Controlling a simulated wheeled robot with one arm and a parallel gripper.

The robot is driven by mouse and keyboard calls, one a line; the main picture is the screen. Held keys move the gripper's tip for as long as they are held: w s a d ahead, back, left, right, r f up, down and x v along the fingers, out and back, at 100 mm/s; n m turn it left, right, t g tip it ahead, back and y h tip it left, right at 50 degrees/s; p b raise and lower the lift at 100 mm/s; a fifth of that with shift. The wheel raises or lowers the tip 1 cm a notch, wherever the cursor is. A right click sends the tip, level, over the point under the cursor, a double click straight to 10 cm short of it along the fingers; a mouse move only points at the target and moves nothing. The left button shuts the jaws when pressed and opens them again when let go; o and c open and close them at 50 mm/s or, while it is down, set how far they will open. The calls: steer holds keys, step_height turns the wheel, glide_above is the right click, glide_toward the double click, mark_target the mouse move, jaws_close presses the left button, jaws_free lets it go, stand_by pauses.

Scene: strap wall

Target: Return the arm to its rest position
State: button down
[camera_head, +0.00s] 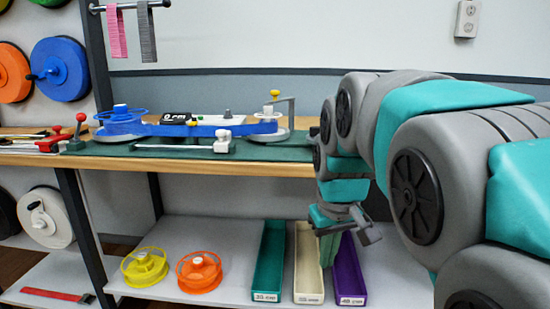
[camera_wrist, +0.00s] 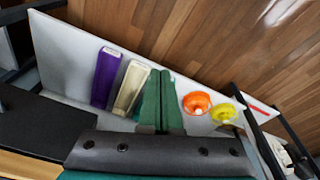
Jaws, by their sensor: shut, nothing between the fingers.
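My arm enters from the right of the head view and bends down in front of the bench edge. My gripper (camera_head: 328,260) points down over the lower shelf, in front of the white and purple trays. Its green fingers also show at the centre of the wrist view (camera_wrist: 161,78). They are shut together with nothing between them. They cover most or all of the green tray in that view.
The lower shelf (camera_head: 215,235) holds a green tray (camera_head: 269,262), white tray (camera_head: 307,265), purple tray (camera_head: 348,270), orange reel (camera_head: 199,272) and yellow reel (camera_head: 144,267). Above is the wooden bench (camera_head: 230,162) with a blue winding device (camera_head: 200,127). Wooden floor (camera_wrist: 190,35) lies beyond the shelf.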

steer(key=s+d+f+m+g, duration=0.1)
steer(key=s+d+f+g, duration=0.1)
steer(key=s+f, duration=0.5)
steer(key=s+d+f+m+g, duration=0.2)
steer(key=s+f, duration=0.6)
steer(key=s, duration=1)
steer(key=shift+d, duration=0.6)
